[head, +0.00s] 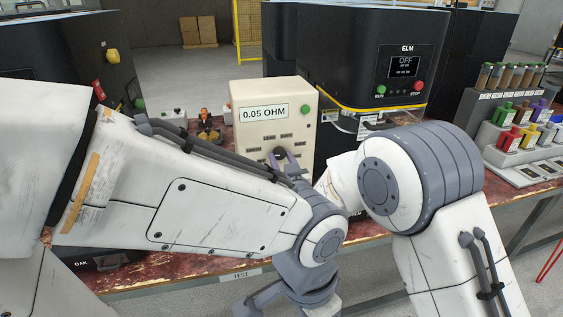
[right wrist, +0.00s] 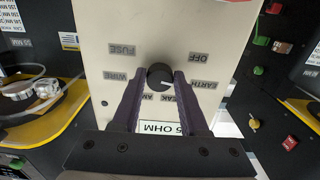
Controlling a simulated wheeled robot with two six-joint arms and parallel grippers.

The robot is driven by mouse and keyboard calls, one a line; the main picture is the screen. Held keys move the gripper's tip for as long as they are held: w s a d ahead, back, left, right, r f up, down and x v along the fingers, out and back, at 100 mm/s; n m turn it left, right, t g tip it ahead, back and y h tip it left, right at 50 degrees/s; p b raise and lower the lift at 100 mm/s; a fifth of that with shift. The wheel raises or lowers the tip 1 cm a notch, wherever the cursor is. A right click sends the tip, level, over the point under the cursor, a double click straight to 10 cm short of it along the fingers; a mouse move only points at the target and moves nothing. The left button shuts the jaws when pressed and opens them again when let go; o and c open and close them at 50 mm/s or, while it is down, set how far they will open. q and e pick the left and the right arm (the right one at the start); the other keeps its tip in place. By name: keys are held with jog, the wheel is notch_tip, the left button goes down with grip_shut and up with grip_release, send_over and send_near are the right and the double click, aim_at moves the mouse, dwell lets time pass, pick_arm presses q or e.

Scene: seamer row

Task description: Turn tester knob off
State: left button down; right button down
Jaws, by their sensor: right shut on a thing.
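The tester (head: 250,130) is a cream box on the red bench, and its display reads 0.05 OHM. In the right wrist view its face (right wrist: 95,25) shows upside down, with OFF, EARTH, LEAK, WIRE and FUSE labels around a round black knob (right wrist: 160,75). The knob's white mark points to the EARTH side, away from OFF. My right gripper (right wrist: 160,82) is shut on the knob, one purple finger at each side. In the head view the right gripper (head: 283,156) largely hides the knob. My left wrist hangs at the bottom edge, and its fingers are not clear.
A black ELM machine (head: 400,38) with an OFF screen stands right behind the tester. A small orange-and-black item (head: 206,122) is to the tester's left. Colored blocks on a rack (head: 510,138) stand at the right. My own arms cover much of the bench front.

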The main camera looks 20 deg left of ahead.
jog(key=n+b, duration=0.3)
jog(key=n, duration=0.1)
jog(key=shift+f, duration=0.1)
jog(key=shift+d+n+b, duration=0.1)
jog(key=shift+n+b, duration=0.85)
jog(key=shift+n, duration=1.35)
jog(key=shift+r, duration=0.2)
jog(key=shift+c, duration=2.1)
grip_release()
jog(key=b+v, duration=0.1)
jog(key=v, duration=0.9)
jog(key=shift+s+d+b, duration=0.2)
jog(key=shift+b, duration=0.1)
